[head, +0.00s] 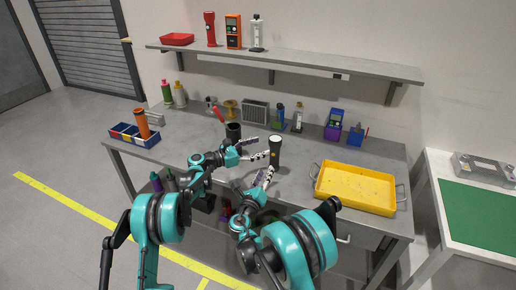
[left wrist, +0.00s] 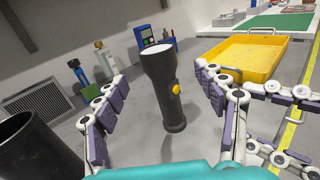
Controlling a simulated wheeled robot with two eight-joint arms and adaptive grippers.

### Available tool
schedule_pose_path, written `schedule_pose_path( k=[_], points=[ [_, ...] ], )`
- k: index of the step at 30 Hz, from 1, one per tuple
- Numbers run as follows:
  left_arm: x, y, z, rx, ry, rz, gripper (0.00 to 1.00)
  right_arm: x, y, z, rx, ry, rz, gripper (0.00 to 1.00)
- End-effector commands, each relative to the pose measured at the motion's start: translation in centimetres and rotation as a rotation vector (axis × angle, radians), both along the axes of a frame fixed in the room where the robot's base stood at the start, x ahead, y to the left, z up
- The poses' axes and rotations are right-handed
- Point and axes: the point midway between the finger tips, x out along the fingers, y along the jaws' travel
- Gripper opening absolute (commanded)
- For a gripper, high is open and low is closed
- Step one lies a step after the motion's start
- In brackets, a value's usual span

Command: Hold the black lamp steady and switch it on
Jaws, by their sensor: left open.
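The black lamp (head: 275,155) stands upright on the grey bench, its pale lens facing up. In the left wrist view the lamp (left wrist: 162,95) shows a yellow button (left wrist: 176,89) on its side. My left gripper (head: 261,149) is open beside the lamp. In the left wrist view its fingers (left wrist: 160,85) spread to either side of the lamp, with gaps showing. My right gripper (head: 267,175) is low in front of the lamp, apart from it. In the left wrist view its two fingers (left wrist: 283,122) come in from the right, spread apart.
A black cup (head: 233,131) stands left of the lamp. A yellow tray (head: 355,187) lies to the right. A blue bin (head: 134,134) is at the far left. Bottles, a grey vent box (head: 255,111) and devices line the back under a shelf (head: 290,63).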

Motion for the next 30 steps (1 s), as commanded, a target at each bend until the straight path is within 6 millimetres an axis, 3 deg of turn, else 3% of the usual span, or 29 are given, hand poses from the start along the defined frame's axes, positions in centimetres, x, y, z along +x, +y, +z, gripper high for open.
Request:
schedule_pose_path(
  k=[5, 18, 29, 30],
  points=[
    [0.8, -0.9, -0.3, -0.023, 0.012, -0.001, 0.71, 0.0, 0.0, 0.0, 0.0, 0.0, 0.0, 0.34],
    [3.9, -6.1, -0.2, -0.021, 0.01, -0.002, 0.71, 0.0, 0.0, 0.0, 0.0, 0.0, 0.0, 0.34],
    [4.2, -6.6, -0.2, -0.02, 0.009, 0.0, 0.71, 0.0, 0.0, 0.0, 0.0, 0.0, 0.0, 0.34],
    [4.2, -6.6, -0.2, -0.02, 0.009, 0.0, 0.6, 0.0, 0.0, 0.0, 0.0, 0.0, 0.0, 0.34]
  ],
)
